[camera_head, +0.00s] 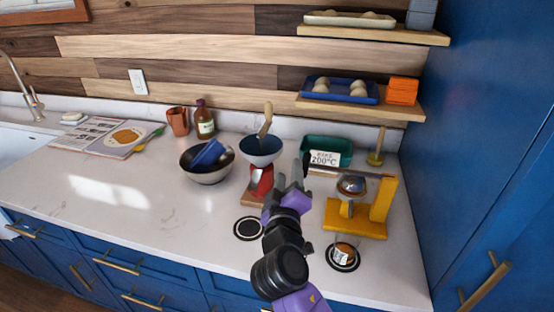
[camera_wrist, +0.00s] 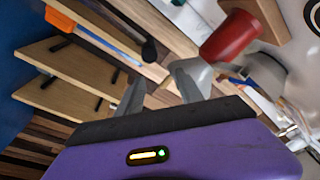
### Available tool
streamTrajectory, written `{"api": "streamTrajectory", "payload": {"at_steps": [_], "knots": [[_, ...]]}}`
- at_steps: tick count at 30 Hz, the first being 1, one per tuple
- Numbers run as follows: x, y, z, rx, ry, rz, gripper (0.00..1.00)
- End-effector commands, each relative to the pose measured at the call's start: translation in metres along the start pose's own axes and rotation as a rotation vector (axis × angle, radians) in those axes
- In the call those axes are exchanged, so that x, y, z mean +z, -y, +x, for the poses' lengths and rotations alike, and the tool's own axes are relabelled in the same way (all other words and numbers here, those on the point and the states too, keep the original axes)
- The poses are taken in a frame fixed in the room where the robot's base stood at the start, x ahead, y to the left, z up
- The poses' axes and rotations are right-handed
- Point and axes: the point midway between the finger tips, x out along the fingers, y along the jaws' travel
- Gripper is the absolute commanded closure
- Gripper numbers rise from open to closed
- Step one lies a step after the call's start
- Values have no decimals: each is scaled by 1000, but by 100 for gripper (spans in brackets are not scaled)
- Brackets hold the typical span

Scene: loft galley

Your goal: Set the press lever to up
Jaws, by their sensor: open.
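The yellow press (camera_head: 379,208) stands at the right of the counter in the head view. Its grey lever (camera_head: 345,172) runs left from the top of the post, roughly level, and ends in a black grip (camera_head: 306,163). A metal dome (camera_head: 351,185) sits under the lever. My gripper (camera_head: 291,177) is open and empty, just left of the lever's black end. In the wrist view, a dark rounded tip (camera_wrist: 149,50), probably the lever's end, shows beyond the open fingers. I cannot tell whether a finger touches it.
A red scale with a blue bowl (camera_head: 262,149) stands close on the left of my gripper. A teal tray (camera_head: 340,146) with a 200°C card is behind. A small tin (camera_head: 343,252) sits on a round mat in front. A blue cabinet wall (camera_head: 475,150) bounds the right. Shelves hang above.

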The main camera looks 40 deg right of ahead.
Motion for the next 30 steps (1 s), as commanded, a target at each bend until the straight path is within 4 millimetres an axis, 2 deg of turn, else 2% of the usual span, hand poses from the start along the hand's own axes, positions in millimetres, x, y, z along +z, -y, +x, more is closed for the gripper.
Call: {"api": "streamTrajectory", "payload": {"at_steps": [1, 3, 6, 11, 24, 30], "knots": [[12, -1, 0, 18, 42, -27, 56], [25, -4, 0, 42, 87, -53, 56], [35, -10, -2, 64, 129, -68, 56], [41, -12, 3, 69, 153, -69, 56], [49, -17, 63, 67, 152, -67, 56], [52, -16, 74, 66, 151, -67, 56]]}}
